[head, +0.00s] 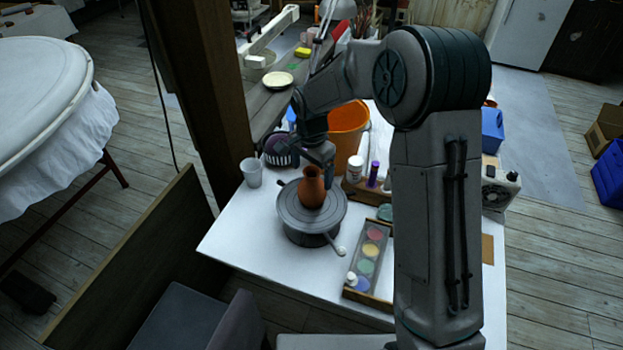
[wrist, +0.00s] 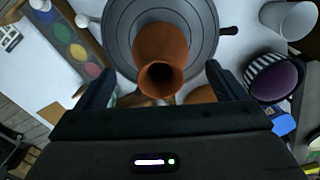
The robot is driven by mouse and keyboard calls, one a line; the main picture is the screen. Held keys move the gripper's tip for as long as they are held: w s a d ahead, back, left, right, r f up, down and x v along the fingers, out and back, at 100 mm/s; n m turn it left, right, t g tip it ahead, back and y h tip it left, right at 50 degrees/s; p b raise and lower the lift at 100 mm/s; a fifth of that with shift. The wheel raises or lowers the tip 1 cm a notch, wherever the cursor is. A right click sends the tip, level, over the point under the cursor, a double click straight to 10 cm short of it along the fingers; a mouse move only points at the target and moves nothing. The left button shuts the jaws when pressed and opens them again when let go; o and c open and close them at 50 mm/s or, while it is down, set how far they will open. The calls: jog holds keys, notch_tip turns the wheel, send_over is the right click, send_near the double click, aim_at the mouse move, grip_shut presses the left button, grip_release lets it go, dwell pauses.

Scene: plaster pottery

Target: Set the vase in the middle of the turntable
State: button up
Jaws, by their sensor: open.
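The terracotta vase (head: 312,187) stands upright on the grey round turntable (head: 293,214), near the middle of its top in the head view. In the wrist view the vase (wrist: 160,55) shows its dark mouth toward the camera, with the turntable (wrist: 207,22) behind it. My gripper (wrist: 165,85) is open, with one finger on each side of the vase's neck and visible gaps between. In the head view my gripper (head: 318,158) is just above and behind the vase. The vase's base and its exact centring are partly hidden by its own body.
On the white table, a white cup (head: 251,172) and a striped bowl (head: 277,150) stand left of and behind the turntable. A paint palette box (head: 369,258) lies to its right. An orange bucket (head: 348,128) and bottles stand behind. The table's front left is clear.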

notch_tip(320, 180, up, 9)
jog(key=shift+f+b, duration=0.15)
jog(key=shift+b, duration=0.3)
jog(key=s+d+r+n+t, duration=0.2)
jog(key=s+d+r+n, duration=0.2)
jog(key=s+d+r, duration=0.45)
jog(key=s+d+f+n, duration=0.1)
jog(key=s+d+n, duration=0.1)
jog(key=s, duration=0.6)
jog(key=s+d+f+n+t, duration=0.1)
jog(key=s+d+n, duration=0.1)
jog(key=s+d, duration=0.3)
jog(key=s, duration=0.4)
jog(key=shift+s+d+f+t, duration=0.15)
jog(key=shift+s+f+t, duration=0.05)
jog(key=shift+f+t, duration=0.15)
